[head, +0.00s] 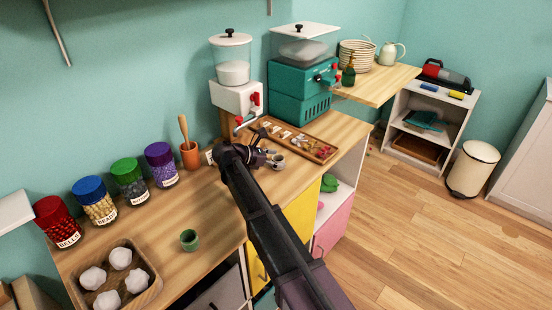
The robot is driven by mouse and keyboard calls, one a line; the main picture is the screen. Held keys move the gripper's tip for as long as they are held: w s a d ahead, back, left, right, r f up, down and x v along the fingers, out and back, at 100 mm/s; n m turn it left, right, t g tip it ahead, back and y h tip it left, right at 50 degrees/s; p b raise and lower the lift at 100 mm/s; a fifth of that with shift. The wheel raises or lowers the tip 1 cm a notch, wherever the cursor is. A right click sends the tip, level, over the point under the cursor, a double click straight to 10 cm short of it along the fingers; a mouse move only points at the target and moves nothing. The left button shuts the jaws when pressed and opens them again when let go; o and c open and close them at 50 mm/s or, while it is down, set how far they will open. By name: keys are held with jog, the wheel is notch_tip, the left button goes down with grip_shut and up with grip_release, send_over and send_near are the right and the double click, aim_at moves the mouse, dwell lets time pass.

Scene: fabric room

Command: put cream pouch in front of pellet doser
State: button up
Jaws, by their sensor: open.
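Several cream-white rounded bundles, which look like pouches, sit in a wooden tray (152,293) at the lower left; one cream pouch (119,258) is at its back. I cannot tell which is the task's pouch. Two dispensers stand along the wall: a white one (228,97) with a clear hopper and red lever, and a teal one (290,106) with a wider clear hopper. I cannot tell which is the pellet doser. My gripper (265,156) is open over the counter in front of the white dispenser, close to a small pale cup (277,162). My arm hides part of the counter.
A terracotta pot (190,155) holds a wooden tool. A green cup (189,240) stands near the front edge. A wooden tray (325,153) of small pieces lies right of my gripper.

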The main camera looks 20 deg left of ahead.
jog(key=p+v, duration=0.4)
jog(key=v, duration=0.6)
jog(key=shift+s+a+r, duration=0.2)
jog(key=shift+a+r, duration=0.1)
jog(key=shift+s+a+r, duration=0.15)
jog(key=shift+s+a, duration=0.2)
jog(key=shift+s, duration=0.05)
jog(key=w+d+f+m+g, duration=0.1)
jog(key=d, duration=0.4)
jog(key=w+d+f+m+g, duration=0.1)
jog(key=d+m, duration=0.1)
jog(key=d, duration=0.3)
jog(key=w+d+f+m+g+y, duration=0.1)
jog(key=d+f+m, duration=0.1)
jog(key=d, duration=0.3)
jog(key=s+d+f+m+g+y, duration=0.2)
jog(key=d+m, duration=0.5)
jog(key=d, duration=0.5)
jog(key=s+d+f+m+g+y, duration=0.2)
jog(key=s+d+m, duration=0.4)
jog(key=d, duration=0.6)
jog(key=s+d+f+m+g+y, duration=0.2)
jog(key=d+m, duration=0.6)
jog(key=d, duration=0.4)
jog(key=s+f+y, duration=0.1)
jog(key=s+y, duration=0.1)
jog(key=y, duration=0.1)
jog(key=shift+s+f, duration=0.3)
jog(key=shift+s, duration=0.05)
